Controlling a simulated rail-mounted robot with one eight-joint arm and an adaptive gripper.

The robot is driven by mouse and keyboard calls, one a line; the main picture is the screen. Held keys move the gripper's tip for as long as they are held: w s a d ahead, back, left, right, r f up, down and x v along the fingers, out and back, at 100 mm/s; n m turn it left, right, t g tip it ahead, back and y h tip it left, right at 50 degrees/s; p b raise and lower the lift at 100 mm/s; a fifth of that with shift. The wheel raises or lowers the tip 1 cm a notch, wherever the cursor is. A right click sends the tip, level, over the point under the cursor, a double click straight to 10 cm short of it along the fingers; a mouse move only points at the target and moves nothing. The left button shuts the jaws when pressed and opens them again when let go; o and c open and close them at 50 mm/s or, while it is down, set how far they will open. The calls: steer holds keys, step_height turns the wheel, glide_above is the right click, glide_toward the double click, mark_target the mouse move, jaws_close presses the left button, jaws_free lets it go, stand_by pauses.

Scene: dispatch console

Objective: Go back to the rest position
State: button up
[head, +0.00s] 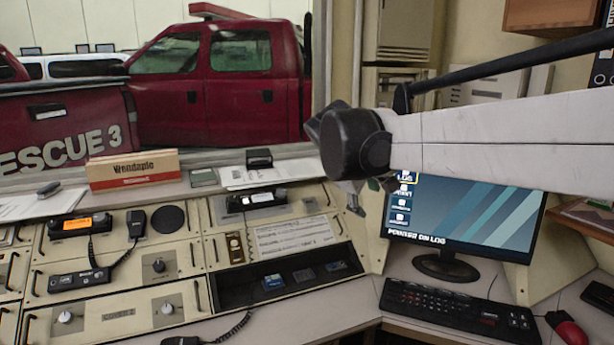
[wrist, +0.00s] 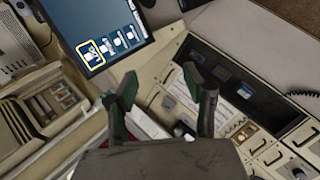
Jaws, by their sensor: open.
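My gripper (wrist: 160,88) is open in the wrist view, with its two dark green fingers apart and nothing between them. In the head view my gripper (head: 352,200) hangs below the end of my arm, partly hidden by the dark wrist joint. It is above the right end of the console (head: 185,250), left of the monitor (head: 465,215). It appears clear of the console surface, though the exact height is hard to tell. The monitor also shows at the top left of the wrist view (wrist: 92,28).
A keyboard (head: 455,310) and a red mouse (head: 566,328) lie on the right desk. A dark recess (head: 240,292) holds small devices. A window shows red trucks behind.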

steer(key=s+d+f+m+y, duration=0.1)
steer(key=s+d+f+m, duration=0.1)
steer(key=s, duration=0.8)
steer(key=s+d+f+m+y, duration=0.2)
steer(key=s+f+m, duration=0.2)
steer(key=s, duration=0.6)
steer(key=s+d+f+m+y+p, duration=0.1)
steer(key=s+d+f+m, duration=0.1)
steer(key=s+f, duration=0.4)
steer(key=s+m, duration=0.1)
steer(key=s, duration=0.3)
steer(key=shift+d+f+m+y, duration=0.2)
steer(key=shift+d+m+y, duration=0.2)
